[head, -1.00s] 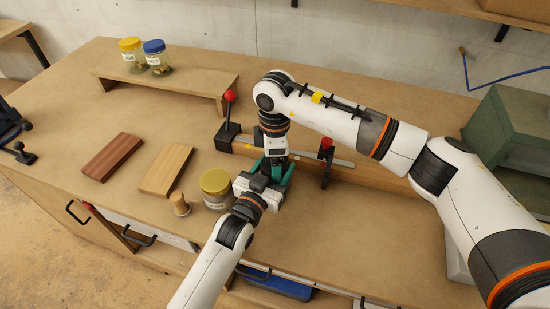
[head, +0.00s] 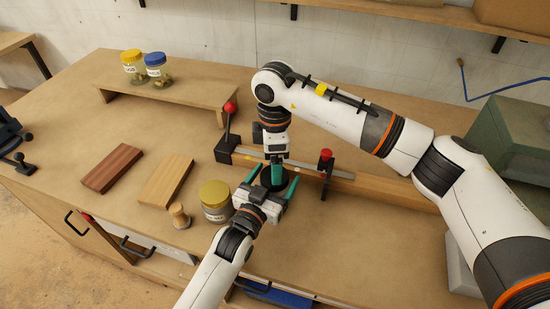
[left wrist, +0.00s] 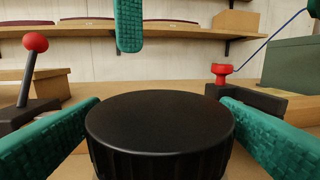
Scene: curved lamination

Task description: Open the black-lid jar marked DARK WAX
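A round black lid (head: 268,184) shows low between my two grippers; it fills the lower middle of the left wrist view (left wrist: 160,125). The jar body beneath it and any DARK WAX label are hidden. My left gripper (head: 271,180) is open, with one green finger on each side of the lid; in the head view gaps show beside it. My right gripper (head: 278,174) comes down from above, empty. One of its green fingers hangs over the lid, clear of it, at the top of the left wrist view (left wrist: 128,28); the other finger is not distinguishable.
A gold-lidded jar (head: 215,200) and a wooden peg (head: 179,215) stand just left of my left gripper. A clamp bar with red knobs (head: 326,155) lies behind. Two wooden boards (head: 166,180) lie farther left. Yellow- and blue-lidded jars (head: 155,70) stand on a low riser.

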